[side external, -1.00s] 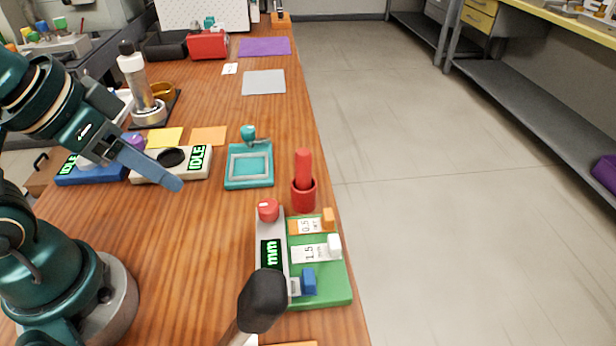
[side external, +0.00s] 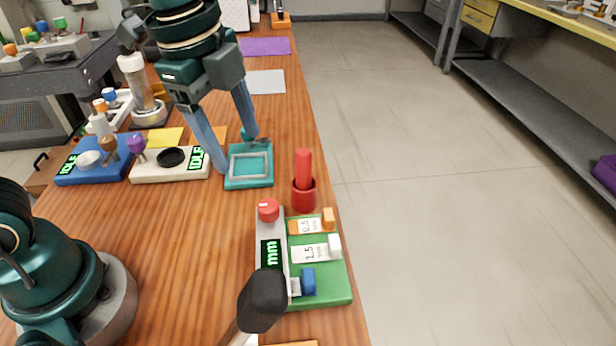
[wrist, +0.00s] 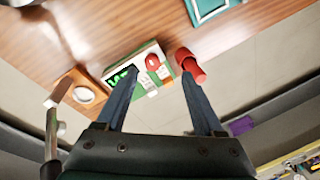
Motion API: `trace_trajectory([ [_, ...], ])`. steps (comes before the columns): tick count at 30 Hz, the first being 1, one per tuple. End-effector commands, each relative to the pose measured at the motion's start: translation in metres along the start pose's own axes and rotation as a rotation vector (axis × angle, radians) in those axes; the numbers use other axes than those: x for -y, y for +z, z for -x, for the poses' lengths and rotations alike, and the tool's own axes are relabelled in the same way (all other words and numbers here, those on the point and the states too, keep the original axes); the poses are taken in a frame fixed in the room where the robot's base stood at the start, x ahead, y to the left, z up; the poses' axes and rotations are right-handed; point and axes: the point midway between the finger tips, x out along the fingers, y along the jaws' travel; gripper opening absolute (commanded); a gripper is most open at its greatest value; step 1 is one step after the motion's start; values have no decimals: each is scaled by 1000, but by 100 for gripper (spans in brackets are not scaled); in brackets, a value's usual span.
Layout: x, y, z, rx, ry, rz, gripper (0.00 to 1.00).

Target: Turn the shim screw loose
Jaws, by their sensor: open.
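A red knob (side external: 268,210) sits on the grey end of a unit with a green "mm" display (side external: 271,253); it may be the shim screw, but no label shows. The knob also shows in the wrist view (wrist: 152,61), between my fingers in the picture but well beyond them. The unit adjoins a green board (side external: 328,291) with orange, white and blue blocks beside thickness labels. My gripper (side external: 237,153) is open and empty, its blue fingers pointing down around the teal tray in the side view. The wrist view also shows its spread fingers (wrist: 160,73).
A red cup (side external: 304,197) holding a red rod stands just behind the green board, near the table's right edge. The teal tray (side external: 233,182) lies farther back. White and blue IDLE units (side external: 144,177) stand left. A dark-headed tool (side external: 262,300) rises in front. Bare wood lies left of the knob.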

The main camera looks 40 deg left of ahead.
Motion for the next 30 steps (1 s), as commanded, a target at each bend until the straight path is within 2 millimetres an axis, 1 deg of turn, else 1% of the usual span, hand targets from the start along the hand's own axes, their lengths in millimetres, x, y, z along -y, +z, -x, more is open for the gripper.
trace_trajectory([
  [1, 4, -8, -12, 10, 40, -64, 70],
  [3, 6, -16, -24, 20, 80, -125, 70],
  [6, 7, -24, -41, 32, 126, -161, 70],
  [9, 4, -29, -53, 43, 161, -177, 70],
  [14, -3, -30, -66, 53, 189, -188, 70],
  [21, -8, -28, -95, 53, 189, -187, 70],
  [24, -10, -27, -104, 52, 188, -186, 70],
  [30, -10, -27, -110, 51, 184, -186, 70],
])
